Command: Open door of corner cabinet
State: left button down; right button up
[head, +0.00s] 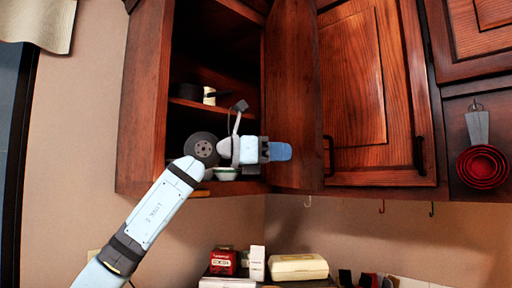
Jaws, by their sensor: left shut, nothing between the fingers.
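The wooden corner cabinet (143,95) is at the upper left, with its opening uncovered. Its door (292,75) stands swung out on the right side of the opening, with its inner face toward my left arm. A dark handle (330,156) shows at the door's outer edge. My left gripper (281,151) is shut and empty, pointing right, in front of the door's inner face. I cannot tell whether its tip touches the door. My right gripper is not in view.
Inside the cabinet are a small cup (209,96) on a shelf and a bowl (226,173) low down, partly hidden by my wrist. A closed cabinet door (355,80) stands to the right. Red measuring cups (482,167) hang farther right. Boxes (298,267) sit below.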

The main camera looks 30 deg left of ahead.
aim_at(307, 153)
pick_arm(q)
jog(key=x, duration=0.2)
jog(key=shift+w+d, duration=0.2)
jog(key=shift+d, duration=0.05)
jog(key=shift+w+d+p, duration=0.35)
jog(key=shift+w+d, duration=0.05)
jog(key=shift+d, duration=0.05)
